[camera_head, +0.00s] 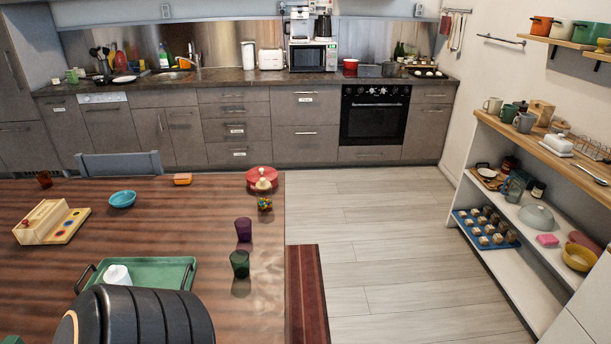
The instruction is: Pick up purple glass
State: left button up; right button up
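The purple glass (243,229) stands upright on the brown striped wooden table (160,215), near the table's right edge. A dark green glass (240,263) stands just in front of it, with a small gap between them. A jar with colourful contents (264,200) stands behind the purple glass. Neither of my grippers is in view, so I cannot see whether they are open or shut.
A green tray (180,266) with a white item lies left of the glasses. A blue bowl (122,198), a red lidded dish (262,174) and a wooden toy (48,222) are farther off. A blue chair (118,164) stands behind the table. The floor (390,240) to the right is clear.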

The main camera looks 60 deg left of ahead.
aim_at(242, 224)
jog(key=i+l+u, duration=0.15)
jog(key=i, duration=0.35)
jog(key=i+l+u, duration=0.1)
jog(key=i+l, duration=0.3)
jog(key=i+u, duration=0.2)
jog(key=u, duration=0.3)
jog(key=i+u, duration=0.2)
jog(key=u, duration=0.25)
jog(key=i+l+u, duration=0.15)
jog(key=u, duration=0.35)
jog(key=i+u, duration=0.2)
jog(key=u, duration=0.25)
jog(key=i+l+u, duration=0.15)
jog(key=u, duration=0.3)
jog(key=i+l+u, duration=0.1)
jog(key=u, duration=0.35)
jog(key=i+l+u, duration=0.15)
jog(key=u, duration=0.2)
jog(key=i+l+u, duration=0.1)
jog(key=l+u, duration=0.15)
jog(key=u, duration=0.15)
jog(key=i+l+u, duration=0.1)
jog(key=l+u, duration=0.25)
jog(key=j, duration=0.1)
